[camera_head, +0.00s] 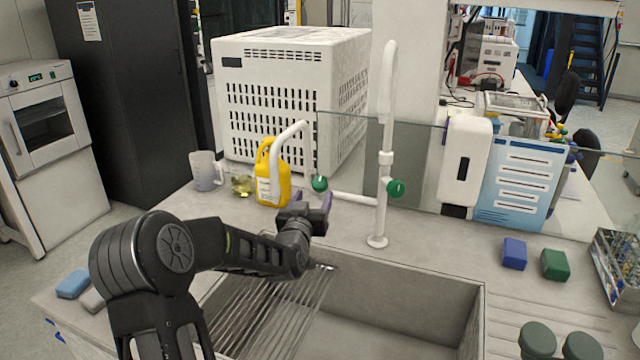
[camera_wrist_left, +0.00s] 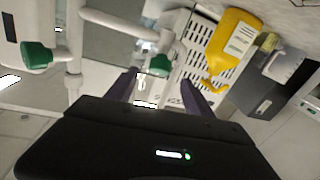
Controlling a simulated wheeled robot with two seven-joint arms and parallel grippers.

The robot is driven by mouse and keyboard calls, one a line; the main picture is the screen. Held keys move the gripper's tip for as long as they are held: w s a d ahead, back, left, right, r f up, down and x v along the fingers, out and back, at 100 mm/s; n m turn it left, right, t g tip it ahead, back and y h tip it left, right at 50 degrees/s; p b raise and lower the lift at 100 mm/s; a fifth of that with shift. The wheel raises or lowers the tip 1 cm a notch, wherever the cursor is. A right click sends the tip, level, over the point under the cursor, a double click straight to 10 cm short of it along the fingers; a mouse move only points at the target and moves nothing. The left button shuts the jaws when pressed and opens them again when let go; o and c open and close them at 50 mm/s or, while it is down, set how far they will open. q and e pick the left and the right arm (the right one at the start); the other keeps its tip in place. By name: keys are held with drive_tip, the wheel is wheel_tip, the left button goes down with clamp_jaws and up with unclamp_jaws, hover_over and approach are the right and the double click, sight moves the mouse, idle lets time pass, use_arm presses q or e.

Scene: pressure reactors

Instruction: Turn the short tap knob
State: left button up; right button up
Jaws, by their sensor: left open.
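The short tap (camera_head: 286,145) is a white bent pipe behind the sink, with a round green knob (camera_head: 320,183) at its lower end. My left gripper (camera_head: 312,196) is open and empty, close in front of and just below that knob. In the left wrist view the short tap's knob (camera_wrist_left: 159,65) shows between and beyond the two purple fingers (camera_wrist_left: 158,80); I see no clear contact. The tall white tap (camera_head: 383,140) stands to the right with its own green knob (camera_head: 396,187), which also shows at the left of the wrist view (camera_wrist_left: 37,55). My right gripper is not in view.
A yellow bottle (camera_head: 270,180) stands just left of the short tap, by a beaker of yellowish liquid (camera_head: 242,185) and a white jug (camera_head: 206,170). A glass panel (camera_head: 345,150) is behind the taps. The sink (camera_head: 400,300) lies below my left arm.

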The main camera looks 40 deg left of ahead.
sight(319, 186)
use_arm(q)
drive_tip(key=p+x, duration=0.1)
drive_tip(key=x, duration=0.5)
drive_tip(key=shift+w+p, duration=0.2)
drive_tip(key=shift+p, duration=0.2)
drive_tip(key=shift+w+a, duration=0.4)
drive_tip(key=shift+w, duration=0.2)
drive_tip(key=shift+c, duration=0.4)
clamp_jaws()
